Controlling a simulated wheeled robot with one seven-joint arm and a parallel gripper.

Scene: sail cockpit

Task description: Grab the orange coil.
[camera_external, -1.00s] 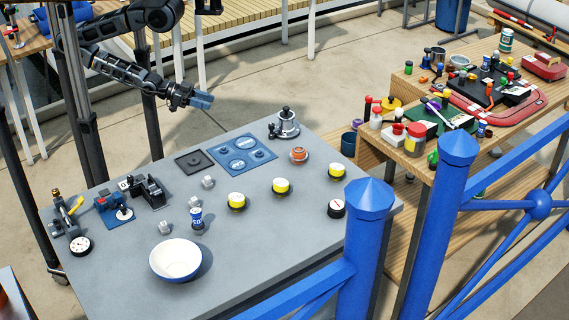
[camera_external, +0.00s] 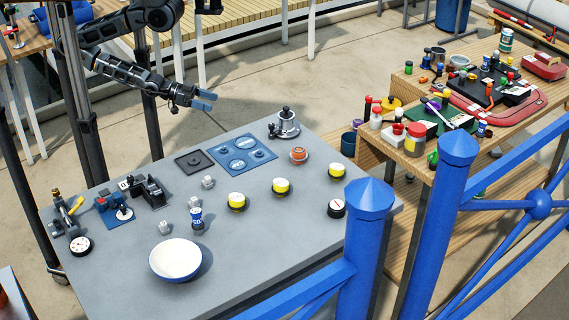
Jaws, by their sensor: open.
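The orange coil (camera_external: 299,154) is a small round orange thing on a pale disc at the far right part of the grey table (camera_external: 270,240). My gripper (camera_external: 208,101) has blue fingertips and is open and empty. It hangs in the air beyond the table's far edge, to the left of and above the coil in the picture, well apart from it. Nothing hides the coil.
A metal fitting on a round base (camera_external: 285,126) stands close behind the coil. A blue plate (camera_external: 241,154) lies to its left. A white bowl (camera_external: 176,259) is near the front. Blue railing (camera_external: 366,250) borders the right.

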